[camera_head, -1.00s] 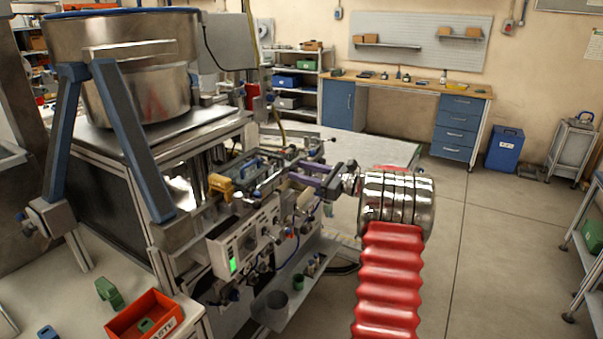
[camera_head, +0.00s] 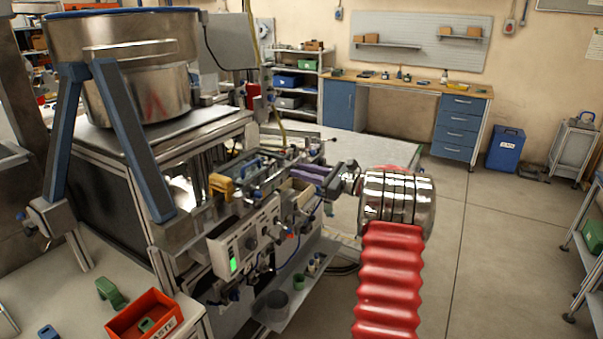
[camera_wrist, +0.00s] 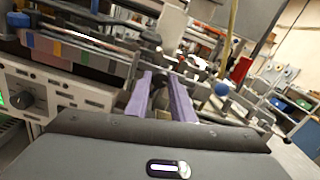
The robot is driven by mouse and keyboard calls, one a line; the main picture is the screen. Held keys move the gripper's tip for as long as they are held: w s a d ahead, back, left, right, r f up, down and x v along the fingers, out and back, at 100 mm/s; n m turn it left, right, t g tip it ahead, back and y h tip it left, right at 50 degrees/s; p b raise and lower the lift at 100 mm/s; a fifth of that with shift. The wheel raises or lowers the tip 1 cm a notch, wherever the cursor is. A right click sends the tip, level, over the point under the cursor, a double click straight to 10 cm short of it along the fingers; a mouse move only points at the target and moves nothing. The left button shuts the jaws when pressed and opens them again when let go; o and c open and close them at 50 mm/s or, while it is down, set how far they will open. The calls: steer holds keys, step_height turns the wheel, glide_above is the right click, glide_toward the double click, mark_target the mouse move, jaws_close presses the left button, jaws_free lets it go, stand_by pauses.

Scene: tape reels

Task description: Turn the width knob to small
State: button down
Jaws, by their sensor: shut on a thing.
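My gripper (camera_head: 310,173), with two purple fingers, reaches left from my silver wrist into the front right part of the machine (camera_head: 196,240). In the wrist view the fingers (camera_wrist: 160,80) are close together, with their tips at a small dark part among the machine's fittings. They are shut on what I take to be the width knob; the fingers and the clutter mostly hide it, and its setting cannot be read. A different dark round knob (camera_wrist: 34,101) shows on the pale front panel (camera_wrist: 60,95), left of the fingers and apart from them.
A metal bowl feeder (camera_head: 125,60) stands on the machine, with blue struts in front. A red bin (camera_head: 145,316) and a green part (camera_head: 110,292) lie on the lower left table.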

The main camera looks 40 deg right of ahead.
steer(key=shift+a+n, duration=0.1)
steer(key=shift+n, duration=0.4)
steer(key=shift+f+n, duration=0.15)
steer(key=shift+n, duration=5.65)
steer(key=shift+f+n, duration=0.2)
steer(key=shift+n, duration=5.6)
steer(key=shift+f+n, duration=0.15)
steer(key=shift+n, duration=5.65)
